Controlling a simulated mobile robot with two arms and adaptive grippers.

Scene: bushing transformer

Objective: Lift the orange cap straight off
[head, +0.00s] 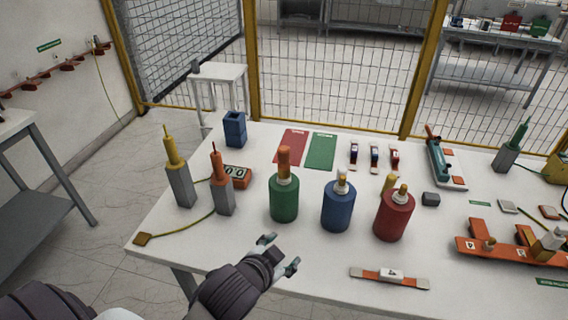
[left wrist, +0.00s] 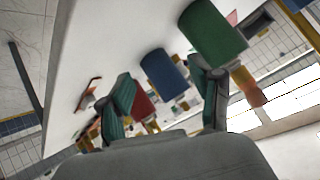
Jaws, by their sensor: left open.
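The orange cap (head: 284,160) stands upright on top of the green cylinder (head: 284,200) on the white table. In the left wrist view the orange cap (left wrist: 247,86) shows at the right, on the end of the green cylinder (left wrist: 212,32). My left gripper (head: 281,253) is open and empty, near the table's front edge, in front of the green cylinder and apart from the cap. Its two fingers also show spread in the left wrist view (left wrist: 160,75). My right gripper is not in view.
A blue cylinder (head: 338,208) and a red cylinder (head: 394,218) stand right of the green one. Two grey posts with yellow (head: 181,185) and orange (head: 222,196) tops stand left. The table's front left is mostly clear.

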